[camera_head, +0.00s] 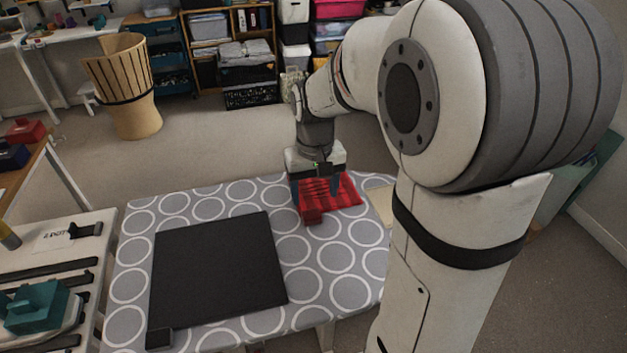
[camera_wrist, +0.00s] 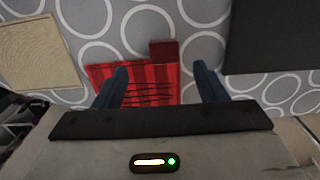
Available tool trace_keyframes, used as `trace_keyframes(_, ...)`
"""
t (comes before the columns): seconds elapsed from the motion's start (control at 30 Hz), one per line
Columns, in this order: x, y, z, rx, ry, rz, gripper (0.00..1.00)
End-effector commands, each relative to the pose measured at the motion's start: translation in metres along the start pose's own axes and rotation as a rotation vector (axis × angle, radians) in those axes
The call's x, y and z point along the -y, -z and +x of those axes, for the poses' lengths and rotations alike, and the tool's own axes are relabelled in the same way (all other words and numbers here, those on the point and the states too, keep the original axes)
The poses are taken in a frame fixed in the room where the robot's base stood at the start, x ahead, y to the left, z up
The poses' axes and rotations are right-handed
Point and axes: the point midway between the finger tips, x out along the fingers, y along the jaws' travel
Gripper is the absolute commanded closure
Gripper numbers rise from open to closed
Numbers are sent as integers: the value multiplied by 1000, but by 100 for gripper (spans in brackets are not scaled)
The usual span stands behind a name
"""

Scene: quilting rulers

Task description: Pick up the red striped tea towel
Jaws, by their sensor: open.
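The red striped tea towel (camera_head: 341,192) lies on the grey table with white rings, at its far right part. In the wrist view the towel (camera_wrist: 150,82) shows red with darker stripes, between and beyond my fingers. A small dark red block-like piece (camera_wrist: 164,50) sits at the towel's edge; I cannot tell whether it is part of the towel. My gripper (camera_head: 318,190) is open above the towel, pointing down. In the wrist view its two blue fingers (camera_wrist: 163,80) are apart with nothing gripped. I cannot tell whether the fingertips touch the towel.
A large black mat (camera_head: 218,270) lies on the table left of the towel, with a small black block (camera_head: 158,339) at its near corner. A beige flat piece (camera_wrist: 40,52) lies on the towel's other side. A white slatted bench (camera_head: 60,265) stands at the left.

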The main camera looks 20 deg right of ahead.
Motion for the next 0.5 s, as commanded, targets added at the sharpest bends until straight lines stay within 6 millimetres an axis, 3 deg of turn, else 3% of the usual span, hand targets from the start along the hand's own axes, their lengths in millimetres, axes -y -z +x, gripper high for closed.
trace_keyframes(0.5, 6, -1, 66, 3, 0, -1, 35)
